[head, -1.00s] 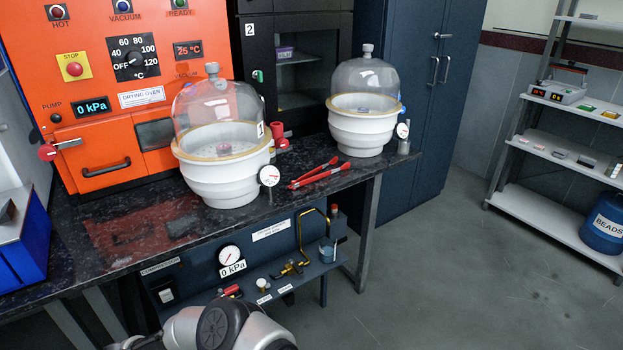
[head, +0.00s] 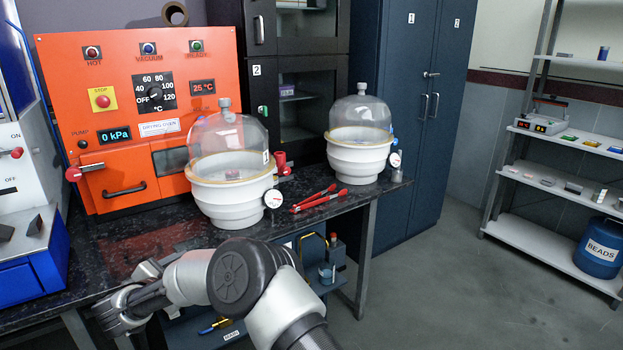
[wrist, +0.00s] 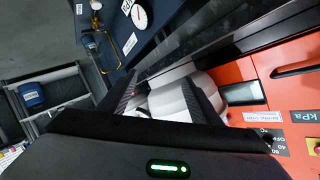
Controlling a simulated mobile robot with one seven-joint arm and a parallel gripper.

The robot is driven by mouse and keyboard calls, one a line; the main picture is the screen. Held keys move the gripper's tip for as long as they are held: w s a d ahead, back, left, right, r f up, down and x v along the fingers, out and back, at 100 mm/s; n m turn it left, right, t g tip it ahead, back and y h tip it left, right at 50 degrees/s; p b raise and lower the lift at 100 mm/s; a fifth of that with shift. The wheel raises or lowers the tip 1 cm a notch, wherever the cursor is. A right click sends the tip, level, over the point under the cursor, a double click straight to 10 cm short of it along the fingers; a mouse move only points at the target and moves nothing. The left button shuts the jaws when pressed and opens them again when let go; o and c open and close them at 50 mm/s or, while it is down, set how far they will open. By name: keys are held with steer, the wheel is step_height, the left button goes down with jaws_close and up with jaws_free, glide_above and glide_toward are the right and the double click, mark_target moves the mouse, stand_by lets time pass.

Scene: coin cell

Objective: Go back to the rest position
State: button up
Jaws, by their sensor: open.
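My gripper (head: 122,310) is at the lower left of the head view, at the front edge of the dark speckled bench (head: 110,255). In the wrist view my gripper (wrist: 165,88) shows two dark fingers spread apart. No held object is visible between them; a white rounded shape, likely a desiccator bowl, lies beyond.
Floor at right is clear.

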steer(key=w+a+r+n+t+y, duration=0.2)
steer(key=w+r+n+y, duration=0.15)
steer(key=r, duration=0.95)
steer(key=s+d+r+n+g+y, duration=0.1)
steer(key=d+r+n+y, duration=0.15)
steer(key=r, duration=0.45)
steer(key=d+r+n+y, duration=0.2)
steer(key=r+y, duration=0.1)
steer(key=r, duration=0.4)
steer(key=s+d+r+n+g+h, duration=0.1)
steer(key=s+d+g, duration=0.1)
steer(key=s+d, duration=0.45)
steer(key=s+d+n+g, duration=0.1)
steer(key=s+d, duration=0.2)
steer(key=d, duration=0.6)
steer(key=s+d+r+n+g+h, duration=0.1)
steer(key=s+d+n+g, duration=0.1)
steer(key=s+d, duration=0.45)
steer(key=s+d+f+m+g+h+p, duration=0.15)
steer(key=s+d+f, duration=0.25)
steer(key=s+d, duration=0.7)
steer(key=s+d+f+m+g+h, duration=0.2)
steer(key=s+d+f+g+h, duration=0.1)
steer(key=s+d, duration=0.75)
step_height(320, 180, up, 23)
steer(key=p, duration=2.3)
steer(key=shift+w+a+r, duration=0.15)
steer(key=shift+w+r, duration=0.05)
steer(key=shift+w, duration=0.25)
steer(key=shift+n, duration=0.25)
